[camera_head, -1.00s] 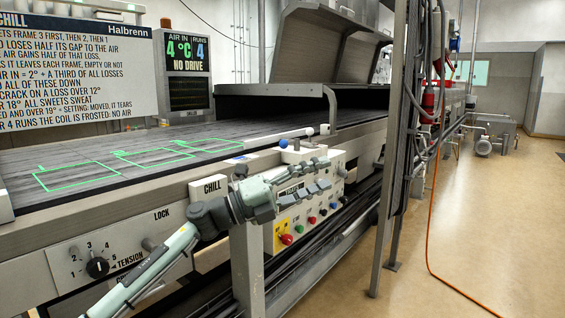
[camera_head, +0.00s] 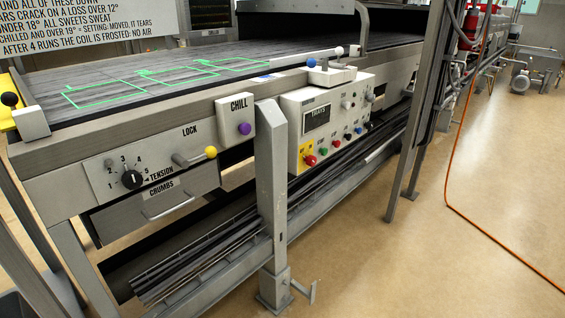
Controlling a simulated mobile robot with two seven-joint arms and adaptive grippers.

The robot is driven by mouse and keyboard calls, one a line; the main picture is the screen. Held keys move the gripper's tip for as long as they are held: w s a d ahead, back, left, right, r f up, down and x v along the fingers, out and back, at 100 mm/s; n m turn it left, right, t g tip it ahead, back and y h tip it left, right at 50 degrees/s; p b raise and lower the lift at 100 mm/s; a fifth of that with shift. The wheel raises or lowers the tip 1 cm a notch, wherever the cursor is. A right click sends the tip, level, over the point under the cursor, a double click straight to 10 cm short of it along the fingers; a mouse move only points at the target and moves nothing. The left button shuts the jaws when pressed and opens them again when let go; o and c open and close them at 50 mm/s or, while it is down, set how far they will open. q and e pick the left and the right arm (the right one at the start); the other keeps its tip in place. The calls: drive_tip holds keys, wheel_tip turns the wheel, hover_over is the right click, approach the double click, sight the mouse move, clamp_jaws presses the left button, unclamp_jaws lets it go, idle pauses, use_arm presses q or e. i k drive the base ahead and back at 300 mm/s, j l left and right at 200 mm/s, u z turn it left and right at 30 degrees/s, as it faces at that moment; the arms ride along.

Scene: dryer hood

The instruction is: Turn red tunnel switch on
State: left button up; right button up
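The control box (camera_head: 340,115) is on the machine's front, right of the grey leg. Its face has a dark display (camera_head: 317,117) and a row of small controls. A large red button (camera_head: 310,160) sits on a yellow plate at its lower left. Neither gripper is in view.
A purple knob (camera_head: 244,129) is on the CHILL box (camera_head: 236,118). A yellow-tipped lock lever (camera_head: 210,152) and black tension dial (camera_head: 132,180) are further left. A grey post (camera_head: 271,190) stands left of the control box. An orange cable (camera_head: 452,170) crosses the clear floor at right.

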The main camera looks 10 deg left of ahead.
sight(311, 160)
drive_tip(key=i+l+u, duration=0.25)
drive_tip(key=u, duration=0.2)
drive_tip(key=i+l+u, duration=0.1)
drive_tip(key=l+u, duration=0.4)
drive_tip(key=i+l+u, duration=0.15)
drive_tip(key=l, duration=0.45)
drive_tip(key=l+u, duration=0.2)
drive_tip(key=l, duration=0.35)
drive_tip(key=i+l, duration=0.1)
drive_tip(key=l, duration=0.5)
drive_tip(key=l+u, duration=0.1)
drive_tip(key=l, duration=0.5)
drive_tip(key=i, duration=0.05)
